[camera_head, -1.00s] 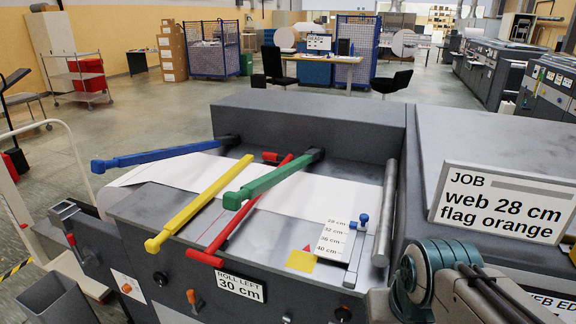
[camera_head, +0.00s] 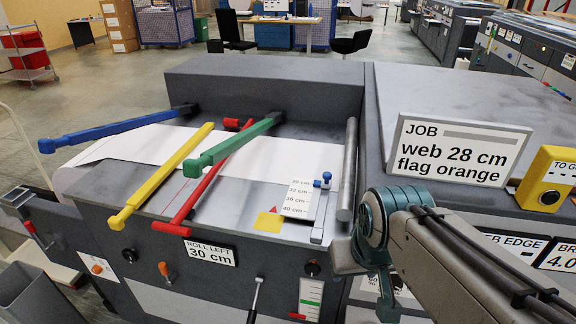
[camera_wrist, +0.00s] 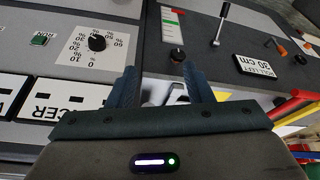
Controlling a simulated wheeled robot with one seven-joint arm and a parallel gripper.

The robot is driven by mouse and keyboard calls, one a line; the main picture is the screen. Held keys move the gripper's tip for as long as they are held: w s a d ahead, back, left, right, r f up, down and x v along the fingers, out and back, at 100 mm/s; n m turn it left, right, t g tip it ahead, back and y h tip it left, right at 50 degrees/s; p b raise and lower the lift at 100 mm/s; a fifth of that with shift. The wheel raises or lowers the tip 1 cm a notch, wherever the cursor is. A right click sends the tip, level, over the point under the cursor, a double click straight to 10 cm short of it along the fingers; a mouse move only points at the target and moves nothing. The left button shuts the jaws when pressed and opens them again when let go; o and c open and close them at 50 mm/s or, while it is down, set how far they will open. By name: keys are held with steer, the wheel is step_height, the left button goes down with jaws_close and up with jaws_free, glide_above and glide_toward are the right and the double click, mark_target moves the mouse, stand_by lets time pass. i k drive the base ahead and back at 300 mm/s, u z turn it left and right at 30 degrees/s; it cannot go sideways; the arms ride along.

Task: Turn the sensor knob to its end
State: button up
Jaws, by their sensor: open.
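No label reading "sensor" is legible. A small black knob (camera_head: 312,268) is on the front panel above a green-and-white gauge (camera_head: 310,298); in the wrist view this knob (camera_wrist: 177,54) lies just beyond my fingertips, apart from them. A black dial knob (camera_wrist: 97,43) on a white percent scale is left of them in the wrist view. A blue-topped slider (camera_head: 326,179) stands beside a cm scale. My gripper (camera_wrist: 158,84) is open and shows nothing gripped; in the head view my arm hides most of it.
Blue (camera_head: 117,129), yellow (camera_head: 163,176), green (camera_head: 232,146) and red (camera_head: 205,187) bars cross the web. A lever (camera_head: 255,300) stands out from the front panel. A job sign (camera_head: 457,151) reads "web 28 cm flag orange". A yellow box (camera_head: 549,177) is at right.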

mark_target(312, 269)
steer(key=z, duration=2.05)
steer(key=k, duration=1.55)
steer(key=u, duration=1.45)
